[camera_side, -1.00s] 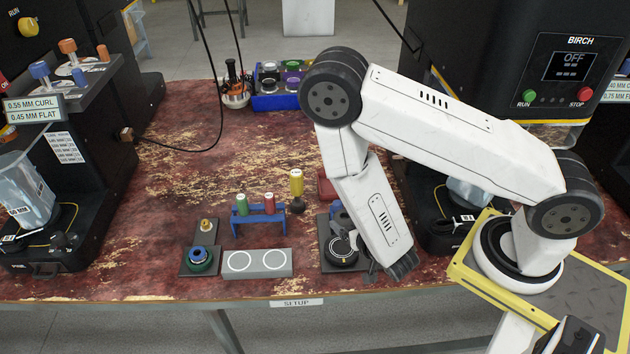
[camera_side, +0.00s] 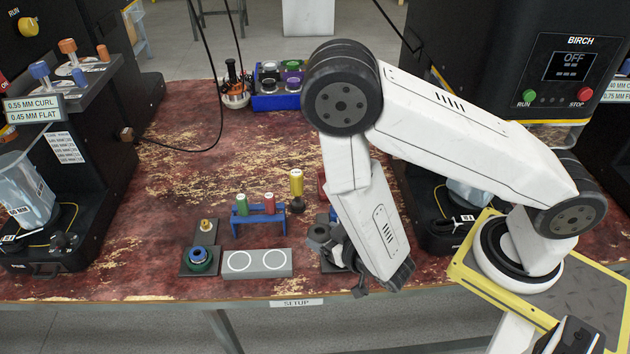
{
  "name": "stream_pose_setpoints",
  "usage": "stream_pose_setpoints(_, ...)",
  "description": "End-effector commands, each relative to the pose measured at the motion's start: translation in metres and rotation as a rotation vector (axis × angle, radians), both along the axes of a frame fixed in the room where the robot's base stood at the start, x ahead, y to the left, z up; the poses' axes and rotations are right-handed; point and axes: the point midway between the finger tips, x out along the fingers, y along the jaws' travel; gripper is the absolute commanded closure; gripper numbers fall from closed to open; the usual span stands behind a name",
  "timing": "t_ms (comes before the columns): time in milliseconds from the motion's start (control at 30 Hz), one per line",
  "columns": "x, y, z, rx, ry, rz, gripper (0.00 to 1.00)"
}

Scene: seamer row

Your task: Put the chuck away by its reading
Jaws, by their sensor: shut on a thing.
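My gripper (camera_side: 338,244) is at the front of the bench, partly hidden by my own forearm. It is shut on a dark grey round piece (camera_side: 319,233), which looks like the chuck, tilted and raised above a dark stand (camera_side: 330,266). The contact itself is hard to see. A grey block with two white rings (camera_side: 257,264) lies to the left, with nothing on either ring. I cannot make out any reading.
A dark fixture with a green and blue ring (camera_side: 200,258) stands left of the block. Behind are a blue rack (camera_side: 259,218) with green and red plugs and an upright yellow plug (camera_side: 296,183). A blue tray (camera_side: 276,101) of coloured round pieces sits at the back. The bench middle is clear.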

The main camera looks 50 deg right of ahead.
Motion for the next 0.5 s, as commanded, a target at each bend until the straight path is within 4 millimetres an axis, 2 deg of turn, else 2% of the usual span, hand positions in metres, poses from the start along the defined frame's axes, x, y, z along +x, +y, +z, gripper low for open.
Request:
stream_pose_setpoints(100,-0.003,0.022,0.007,0.002,-0.003,0.071,0.95)
stream_pose_setpoints(200,-0.005,0.033,0.010,0.000,-0.003,0.110,0.95)
stream_pose_setpoints(500,-0.006,0.041,0.012,-0.001,-0.002,0.136,0.95)
